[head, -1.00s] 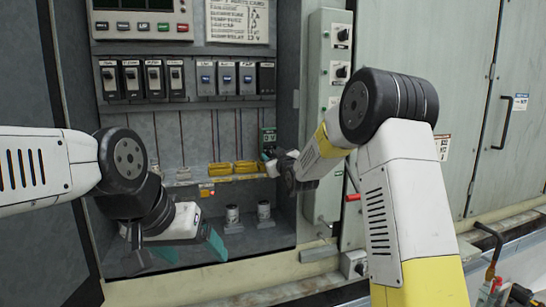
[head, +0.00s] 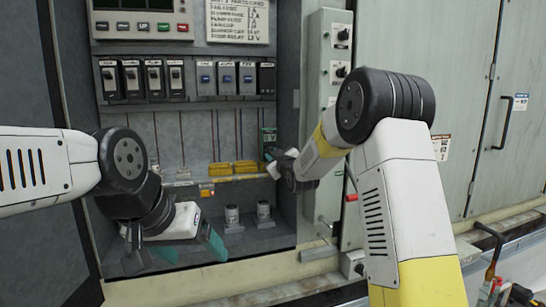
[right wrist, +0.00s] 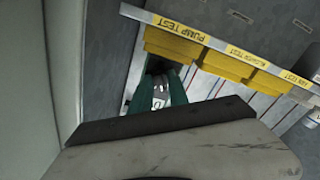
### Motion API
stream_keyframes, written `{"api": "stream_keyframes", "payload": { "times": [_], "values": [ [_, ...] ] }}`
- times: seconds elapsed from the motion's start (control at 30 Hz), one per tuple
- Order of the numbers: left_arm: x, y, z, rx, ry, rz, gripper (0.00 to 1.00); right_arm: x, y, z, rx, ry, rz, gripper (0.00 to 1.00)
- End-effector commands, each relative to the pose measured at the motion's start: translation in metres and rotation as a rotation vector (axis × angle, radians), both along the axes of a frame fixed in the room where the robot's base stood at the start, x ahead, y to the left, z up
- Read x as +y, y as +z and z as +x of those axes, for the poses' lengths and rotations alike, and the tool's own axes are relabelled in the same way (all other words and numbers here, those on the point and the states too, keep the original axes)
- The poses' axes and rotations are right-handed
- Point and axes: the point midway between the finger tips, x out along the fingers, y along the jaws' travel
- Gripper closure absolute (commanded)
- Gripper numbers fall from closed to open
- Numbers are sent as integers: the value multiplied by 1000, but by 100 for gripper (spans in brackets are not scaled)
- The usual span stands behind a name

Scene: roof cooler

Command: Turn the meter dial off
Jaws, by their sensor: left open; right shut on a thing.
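The green meter (head: 269,137) hangs on the right part of the cabinet's back panel, below the switch row. My right gripper (head: 269,160) is at the lower part of the meter. In the right wrist view, its teal fingers (right wrist: 158,97) are shut around a small dark and pale dial part (right wrist: 160,92). The dial's marking is too small and dark to read. My left gripper (head: 188,248) is open and empty, low in the cabinet, away from the meter.
Yellow blocks (head: 235,168) sit on a labelled shelf left of the meter; one label reads "PUMP TEST" in the right wrist view. Two grey cylinders (head: 232,216) stand on the cabinet floor. Black switches (head: 152,79) line the panel above. A grey switch column (head: 326,130) stands right.

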Motion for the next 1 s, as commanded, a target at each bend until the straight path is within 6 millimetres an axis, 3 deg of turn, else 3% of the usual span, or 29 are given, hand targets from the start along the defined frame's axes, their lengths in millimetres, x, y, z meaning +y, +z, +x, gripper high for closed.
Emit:
{"api": "stream_keyframes", "payload": {
  "times": [0.5,1.0],
  "values": [
    [0,0,0,0,0,0,20,0,0,0,-124,1,-383,100],
    [0,0,0,0,0,0,20,0,0,0,-170,0,-526,100]
  ]
}}
